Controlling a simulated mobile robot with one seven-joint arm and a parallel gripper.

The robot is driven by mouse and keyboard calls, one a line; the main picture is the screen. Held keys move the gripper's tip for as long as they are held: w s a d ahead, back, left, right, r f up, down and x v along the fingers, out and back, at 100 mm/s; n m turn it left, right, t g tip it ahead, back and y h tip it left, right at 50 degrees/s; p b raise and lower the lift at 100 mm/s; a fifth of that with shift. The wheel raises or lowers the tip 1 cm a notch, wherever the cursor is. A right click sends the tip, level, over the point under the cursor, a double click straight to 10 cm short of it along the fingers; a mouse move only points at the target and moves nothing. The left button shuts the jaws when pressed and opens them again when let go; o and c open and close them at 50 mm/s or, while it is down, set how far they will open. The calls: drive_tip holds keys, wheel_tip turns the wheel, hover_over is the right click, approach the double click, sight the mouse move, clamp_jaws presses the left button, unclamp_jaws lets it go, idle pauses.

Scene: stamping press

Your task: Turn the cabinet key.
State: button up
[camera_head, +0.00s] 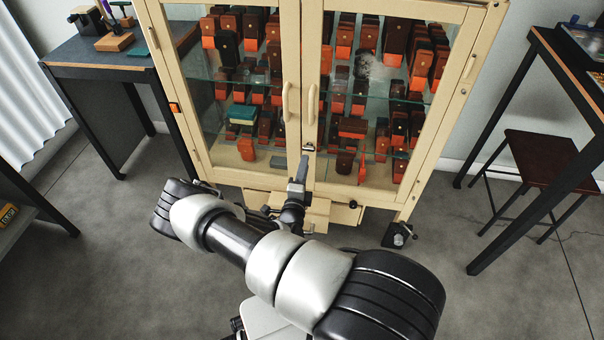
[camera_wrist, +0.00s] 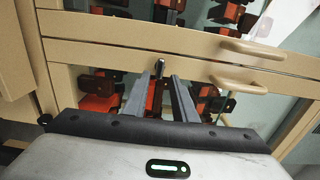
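The cream cabinet (camera_head: 302,60) has two glass doors that stand closed, with a pale vertical handle on each near the middle. The cabinet key (camera_head: 308,148) is a small dark metal piece at the middle seam, below the handles. In the wrist view, the key (camera_wrist: 160,66) sticks out from the door frame. My gripper (camera_head: 302,163) is in front of the doors, just below the key. In the wrist view, my gripper (camera_wrist: 159,77) is open, its two fingers apart with nothing between them. The key is just beyond the fingertips, roughly in line with the gap; I cannot tell whether they touch.
Several red and dark blocks stand on glass shelves inside the cabinet. The two door handles (camera_wrist: 252,47) lie right of the key in the wrist view. A dark table (camera_head: 75,72) stands left; a stool (camera_head: 545,160) stands right under another table.

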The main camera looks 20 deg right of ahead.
sight(308, 150)
drive_tip(key=b+x, duration=0.1)
drive_tip(key=x, duration=0.5)
drive_tip(key=shift+b, duration=0.4)
drive_tip(key=shift+w+d, duration=0.1)
drive_tip(key=shift+d, duration=0.05)
clamp_jaws()
drive_tip(key=m, duration=0.3)
drive_tip(key=shift+m, duration=0.4)
drive_tip(key=m, duration=1.3)
drive_tip(key=shift+m, duration=0.4)
drive_tip(key=shift+o, duration=1.2)
unclamp_jaws()
